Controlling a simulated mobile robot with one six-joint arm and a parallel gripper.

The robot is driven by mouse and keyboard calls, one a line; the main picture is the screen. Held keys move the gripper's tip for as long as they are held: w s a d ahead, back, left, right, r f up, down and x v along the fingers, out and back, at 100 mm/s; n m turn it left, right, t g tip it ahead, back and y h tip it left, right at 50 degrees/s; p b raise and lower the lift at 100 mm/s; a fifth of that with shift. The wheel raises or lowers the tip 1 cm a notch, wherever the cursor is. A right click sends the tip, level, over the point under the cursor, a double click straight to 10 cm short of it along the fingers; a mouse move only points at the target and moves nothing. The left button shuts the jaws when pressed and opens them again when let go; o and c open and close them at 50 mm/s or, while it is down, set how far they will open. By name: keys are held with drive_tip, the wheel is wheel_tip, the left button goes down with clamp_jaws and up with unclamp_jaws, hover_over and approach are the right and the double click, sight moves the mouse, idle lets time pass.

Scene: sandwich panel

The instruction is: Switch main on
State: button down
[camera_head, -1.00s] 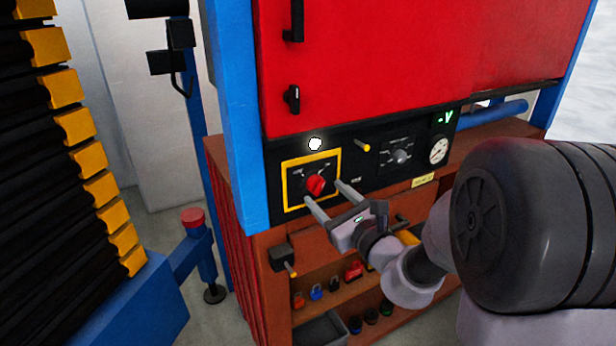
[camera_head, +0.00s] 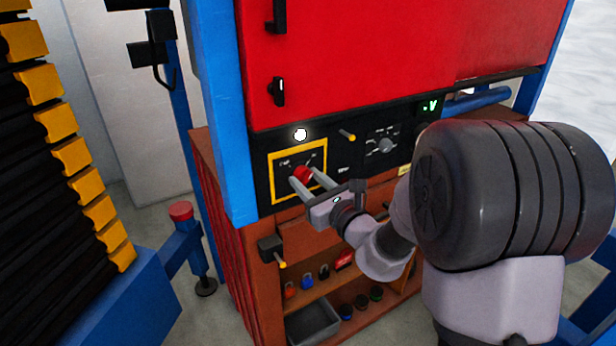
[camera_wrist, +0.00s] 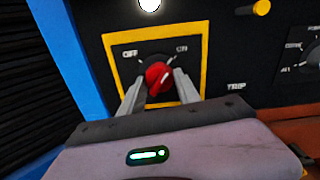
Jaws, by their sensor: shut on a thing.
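The main switch is a red rotary knob (camera_wrist: 158,77) on a black plate inside a yellow square frame (camera_wrist: 204,62). OFF is printed at its upper left and ON at its upper right. The knob (camera_head: 302,174) also shows in the head view, partly behind my fingers. My gripper (camera_wrist: 158,88) is shut on the knob, with one finger on each side of it. The knob's pointer direction is hard to make out. In the head view my gripper (camera_head: 304,178) reaches the panel from the lower right.
A white lamp (camera_head: 300,134) sits above the frame, with a yellow-tipped lever (camera_head: 347,135) to its right. Another selector knob (camera_head: 386,145) is further right. A blue post (camera_head: 222,110) stands close on the left. Below are shelves with several padlocks and a grey bin (camera_head: 313,322).

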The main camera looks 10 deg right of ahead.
drive_tip(key=shift+r+m+p, duration=0.2)
drive_tip(key=shift+m+p, duration=0.15)
drive_tip(key=shift+m, duration=0.15)
drive_tip(key=shift+f, duration=0.2)
drive_tip(key=c, duration=0.9)
unclamp_jaws()
drive_tip(key=b+v, duration=1.2)
drive_tip(key=v, duration=0.5)
drive_tip(key=shift+s+b, duration=0.25)
drive_tip(key=shift+b, duration=0.1)
